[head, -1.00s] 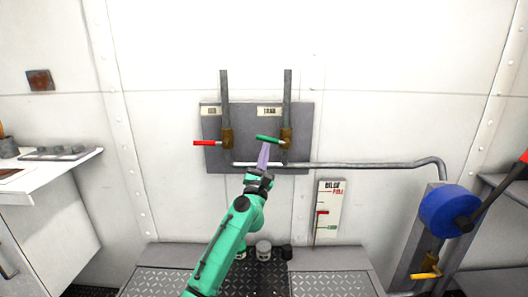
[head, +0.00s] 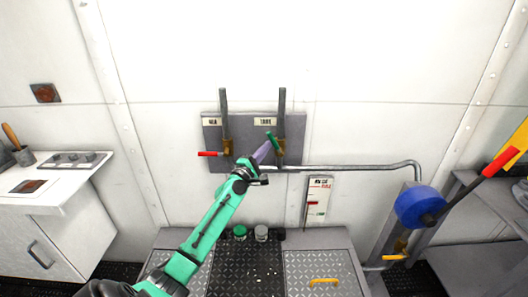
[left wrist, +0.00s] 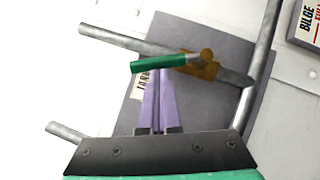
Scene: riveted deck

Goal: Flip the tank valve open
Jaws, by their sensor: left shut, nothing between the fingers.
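The tank valve (head: 281,151) is a brass body on the right-hand pipe under the "TANK" label, with a green lever (head: 272,141). The lever slants up and to the left from the brass body. My left gripper (head: 263,152) has its lilac fingers shut and empty, with the tips at the lever's lower left side. In the left wrist view the closed fingertips (left wrist: 157,75) meet the green lever (left wrist: 150,64) near its middle; they look to be touching it. My right gripper is not in view.
The sea valve's red lever (head: 209,154) points left from its own pipe. A horizontal pipe (head: 350,167) runs right, above the bilge gauge (head: 318,200). A blue wheel-like part (head: 418,206) with a long red and yellow handle (head: 501,162) stands at right. Jars (head: 261,233) stand below.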

